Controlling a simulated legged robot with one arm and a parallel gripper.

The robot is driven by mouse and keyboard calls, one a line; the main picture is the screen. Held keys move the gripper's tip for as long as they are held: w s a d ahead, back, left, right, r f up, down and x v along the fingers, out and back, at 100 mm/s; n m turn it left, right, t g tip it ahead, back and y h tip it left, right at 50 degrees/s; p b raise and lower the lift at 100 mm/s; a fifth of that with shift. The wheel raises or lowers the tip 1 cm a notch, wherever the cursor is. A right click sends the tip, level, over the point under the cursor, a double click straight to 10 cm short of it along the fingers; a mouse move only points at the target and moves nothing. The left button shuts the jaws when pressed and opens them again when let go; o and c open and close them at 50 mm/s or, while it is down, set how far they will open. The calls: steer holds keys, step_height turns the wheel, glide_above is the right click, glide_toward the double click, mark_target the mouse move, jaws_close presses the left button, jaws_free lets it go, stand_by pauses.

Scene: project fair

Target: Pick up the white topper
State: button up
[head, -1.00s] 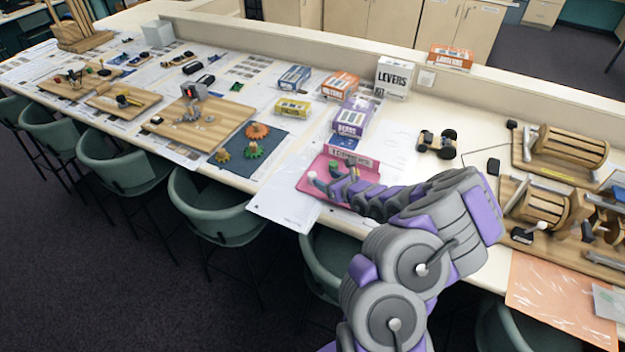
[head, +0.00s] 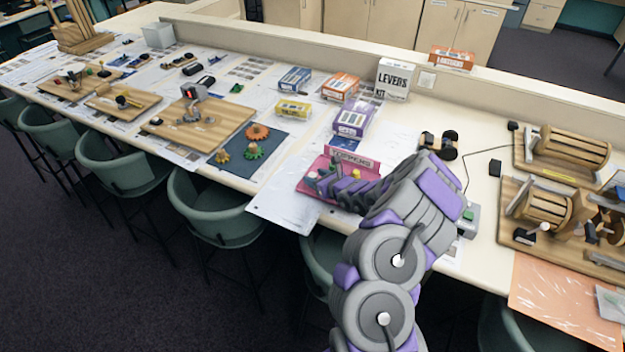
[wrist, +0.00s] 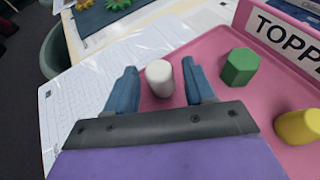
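The white topper (wrist: 159,78) is a small rounded cylinder on the pink tray (wrist: 205,57) in the wrist view. My gripper (wrist: 161,85) is open, with one blue finger on each side of the white topper. A gap shows between the topper and each finger. A green hexagonal topper (wrist: 239,67) and a yellow topper (wrist: 298,127) stand to the right on the same tray.
The tray's raised sign (head: 355,160) stands along its back edge. Kit boxes, such as the purple box (head: 353,120) and the levers box (head: 394,78), stand behind. A wheeled toy car (head: 438,144) and wooden drum models (head: 545,205) are to the right.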

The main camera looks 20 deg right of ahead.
steer(key=c, duration=0.9)
steer(key=shift+r, duration=0.1)
